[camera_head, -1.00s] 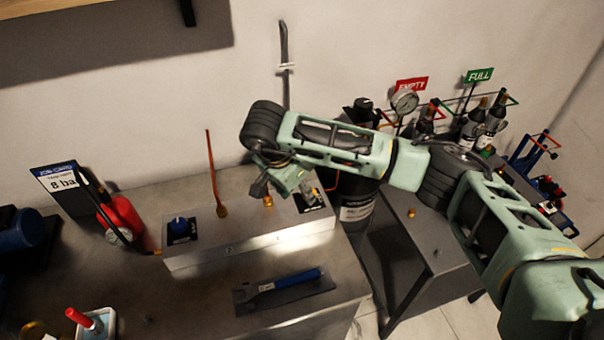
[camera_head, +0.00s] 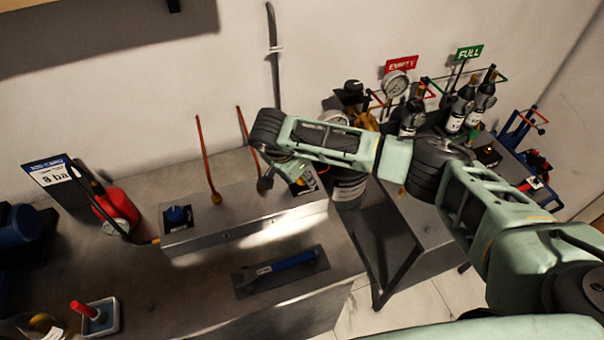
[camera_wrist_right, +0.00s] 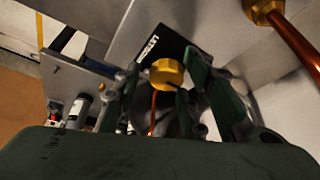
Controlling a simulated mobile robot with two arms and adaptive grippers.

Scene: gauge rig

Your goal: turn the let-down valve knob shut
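The metal valve box (camera_head: 245,222) stands on the bench. Its right end has a black label plate (camera_head: 308,184), partly hidden by my right gripper (camera_head: 282,178), which hangs over it. In the right wrist view, a round yellow-gold piece (camera_wrist_right: 166,72), which looks like the let-down valve knob, shows in front of the black plate (camera_wrist_right: 165,42). The fingers of my right gripper (camera_wrist_right: 165,90) are apart on either side of it, with a visible gap on the left. Contact on the right is unclear. My left gripper is out of view.
Copper pipes (camera_head: 205,160) rise from the box near my gripper. A blue-handled wrench (camera_head: 285,263) lies in front. A pressure gauge (camera_head: 395,83) and bottles (camera_head: 462,107) stand at the back right.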

